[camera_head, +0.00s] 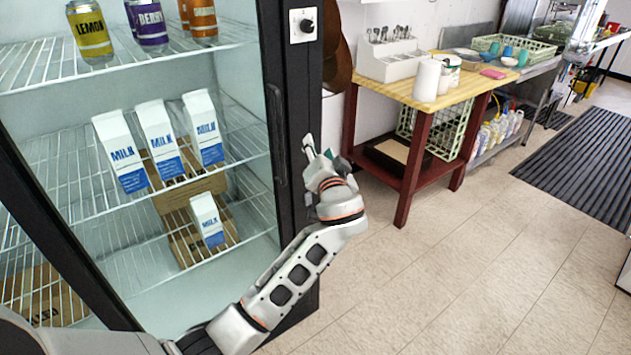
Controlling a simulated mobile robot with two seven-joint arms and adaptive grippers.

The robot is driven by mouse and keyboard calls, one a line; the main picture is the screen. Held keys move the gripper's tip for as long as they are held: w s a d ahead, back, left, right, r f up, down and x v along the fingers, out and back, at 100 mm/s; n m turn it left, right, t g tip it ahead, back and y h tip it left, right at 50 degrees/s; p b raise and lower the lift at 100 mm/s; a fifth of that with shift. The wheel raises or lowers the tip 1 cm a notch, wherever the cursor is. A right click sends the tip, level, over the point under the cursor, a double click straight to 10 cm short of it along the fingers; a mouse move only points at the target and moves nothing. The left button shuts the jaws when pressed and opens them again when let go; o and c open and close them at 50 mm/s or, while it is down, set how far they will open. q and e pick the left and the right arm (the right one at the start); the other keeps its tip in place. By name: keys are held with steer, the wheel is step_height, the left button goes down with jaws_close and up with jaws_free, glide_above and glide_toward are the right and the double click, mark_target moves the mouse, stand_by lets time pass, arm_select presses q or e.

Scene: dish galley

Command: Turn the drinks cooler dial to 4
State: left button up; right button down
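The drinks cooler dial (304,25) is a round black knob on a white plate, high on the cooler's dark right-hand frame. A small pale pointer mark shows on it, but its numbers are too small to read. The drinks cooler (292,95) fills the left side of the view, with its shelves in sight. My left gripper (319,146) is in front of the frame's right edge, well below the dial and apart from it. Its fingers point upward, look parted and hold nothing visible. My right gripper is out of view.
A dark vertical door handle (277,135) is left of my gripper. Milk cartons (157,140) and cans (91,32) stand on the cooler's wire shelves. A wooden-topped red table (400,88) holds a cutlery caddy and cups on the right. The tiled floor (430,270) in front is clear.

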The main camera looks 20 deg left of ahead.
arm_select(q)
step_height(320, 180, down, 7)
steer(key=s+h, duration=0.2)
steer(key=s, duration=0.1)
steer(key=shift+m+g, duration=0.4)
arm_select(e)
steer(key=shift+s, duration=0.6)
arm_select(q)
steer(key=s+f+m+g+h, duration=0.1)
steer(key=s+f+h, duration=0.1)
steer(key=s+f, duration=0.6)
steer(key=s+f+g+h, duration=0.25)
steer(key=s+f, duration=0.25)
steer(key=f, duration=0.7)
steer(key=s+a+f+h, duration=0.1)
steer(key=s+f, duration=0.3)
steer(key=s, duration=0.7)
steer(key=s+f+h, duration=0.2)
steer(key=s+f, duration=0.3)
steer(key=s, duration=0.6)
steer(key=shift+s+a+n, duration=0.3)
steer(key=shift+s+a, duration=0.1)
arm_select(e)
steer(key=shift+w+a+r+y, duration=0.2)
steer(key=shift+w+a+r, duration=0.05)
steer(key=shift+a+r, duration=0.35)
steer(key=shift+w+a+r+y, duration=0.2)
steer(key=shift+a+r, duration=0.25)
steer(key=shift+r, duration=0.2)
